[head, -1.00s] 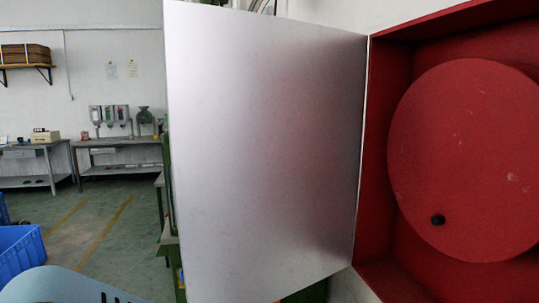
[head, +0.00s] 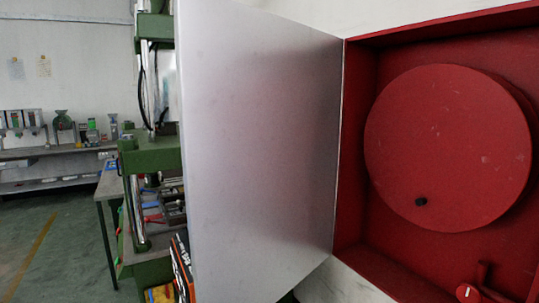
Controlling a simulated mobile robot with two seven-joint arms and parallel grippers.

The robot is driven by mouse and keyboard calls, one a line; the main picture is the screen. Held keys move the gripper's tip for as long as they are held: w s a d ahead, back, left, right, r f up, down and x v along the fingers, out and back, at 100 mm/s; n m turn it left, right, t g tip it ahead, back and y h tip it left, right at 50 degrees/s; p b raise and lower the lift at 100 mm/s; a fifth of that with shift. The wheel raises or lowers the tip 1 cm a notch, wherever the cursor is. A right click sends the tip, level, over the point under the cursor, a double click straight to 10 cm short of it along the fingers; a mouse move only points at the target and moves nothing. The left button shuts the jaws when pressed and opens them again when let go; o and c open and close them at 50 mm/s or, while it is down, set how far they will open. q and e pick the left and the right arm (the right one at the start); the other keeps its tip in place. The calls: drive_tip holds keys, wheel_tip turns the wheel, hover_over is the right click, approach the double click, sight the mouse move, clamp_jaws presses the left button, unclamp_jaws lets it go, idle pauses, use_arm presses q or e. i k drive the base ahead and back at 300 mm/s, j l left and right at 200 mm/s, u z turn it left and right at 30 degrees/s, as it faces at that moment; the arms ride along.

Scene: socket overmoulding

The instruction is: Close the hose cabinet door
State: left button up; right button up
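The hose cabinet (head: 400,278) is a red box on the wall at the right of the head view. Inside it is a large round red reel (head: 445,140) with a small black knob, and a red valve with a white centre (head: 468,292) at the bottom. Its door (head: 260,150) is a plain silver-grey panel, hinged at the cabinet's left edge. The door stands wide open and swung out to the left, filling the middle of the view. Neither of my grippers is in view.
Behind the door at the left stands a green machine (head: 155,155) with metal columns, beside a table with small items. A workbench (head: 50,152) with bottles and devices stands along the far wall. Open green floor (head: 70,240) lies at the lower left.

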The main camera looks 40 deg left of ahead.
sight(258, 92)
drive_tip(key=k+j, duration=0.25)
drive_tip(key=j, duration=0.15)
drive_tip(key=k+j+z, duration=0.15)
drive_tip(key=j, duration=0.25)
drive_tip(key=k+j, duration=0.15)
drive_tip(key=j, duration=0.15)
drive_tip(key=k+j+z, duration=0.1)
drive_tip(key=j, duration=0.2)
drive_tip(key=k+j, duration=0.15)
drive_tip(key=j, duration=0.15)
drive_tip(key=j+z, duration=0.1)
drive_tip(key=j, duration=0.35)
drive_tip(key=k+j+z, duration=0.1)
drive_tip(key=j, duration=0.35)
drive_tip(key=i+j, duration=0.15)
drive_tip(key=j, duration=0.15)
drive_tip(key=i+j, duration=0.1)
drive_tip(key=j, duration=0.2)
drive_tip(key=i+j+z, duration=0.1)
drive_tip(key=j, duration=0.2)
drive_tip(key=i+j, duration=0.3)
drive_tip(key=i+z, duration=0.05)
